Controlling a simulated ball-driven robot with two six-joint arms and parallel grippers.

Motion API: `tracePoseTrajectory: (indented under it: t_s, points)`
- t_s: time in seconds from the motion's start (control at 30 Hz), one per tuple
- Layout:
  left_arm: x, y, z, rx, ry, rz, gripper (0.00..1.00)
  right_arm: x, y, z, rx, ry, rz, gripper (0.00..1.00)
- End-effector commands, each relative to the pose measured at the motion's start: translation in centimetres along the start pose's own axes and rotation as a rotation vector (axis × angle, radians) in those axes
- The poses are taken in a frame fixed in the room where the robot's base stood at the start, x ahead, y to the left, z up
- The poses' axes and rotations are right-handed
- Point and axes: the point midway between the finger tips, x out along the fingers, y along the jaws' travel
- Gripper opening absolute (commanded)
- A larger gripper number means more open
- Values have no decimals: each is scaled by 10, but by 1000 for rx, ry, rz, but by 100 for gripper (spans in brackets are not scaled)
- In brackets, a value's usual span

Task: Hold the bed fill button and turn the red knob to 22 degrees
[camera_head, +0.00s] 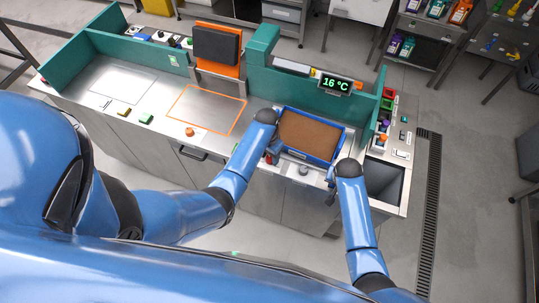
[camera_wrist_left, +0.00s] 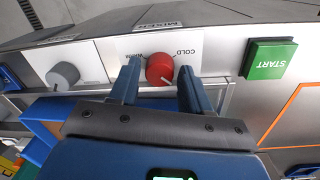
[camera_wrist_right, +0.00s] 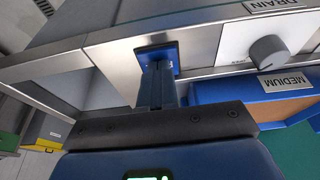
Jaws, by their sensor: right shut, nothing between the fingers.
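The red knob (camera_wrist_left: 161,69) is on the front panel, with a white pointer line and a "COLD" label beside it. My left gripper (camera_wrist_left: 160,68) is open, with one finger on each side of the knob; I cannot tell whether they touch it. A blue square button (camera_wrist_right: 158,56) is on the panel in the right wrist view; no label on it can be read. My right gripper (camera_wrist_right: 157,72) is shut and empty, with its fingertips at the button, covering part of it; how far it is pressed cannot be told. The display (camera_head: 335,84) reads 16 °C.
A grey knob (camera_wrist_left: 63,75) and the green START button (camera_wrist_left: 270,58) flank the red knob. Another grey knob (camera_wrist_right: 268,52) is right of the blue button, under a "DRAIN" label. A blue tray (camera_head: 296,153) of brown medium lies between my arms.

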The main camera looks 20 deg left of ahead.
Motion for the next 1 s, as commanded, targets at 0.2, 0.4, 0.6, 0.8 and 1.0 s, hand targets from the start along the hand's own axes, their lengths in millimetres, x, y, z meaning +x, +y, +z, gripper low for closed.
tracePoseTrajectory:
  t_s: [0.2,0.4,0.6,0.8,1.0]
  points:
    - [0,0,0,-1,0,0,60,2,1,4,-1,-8,2,0]
    - [-1,0,0,-1,1,0,60,2,1,4,-1,-8,2,0]
    - [-17,0,0,-1,2,-1,60,2,1,4,-1,-8,2,0]
    - [-52,0,0,-1,5,-2,60,2,1,4,-1,-8,2,0]
    - [-87,0,0,-1,4,-1,60,2,1,4,-1,-8,2,0]
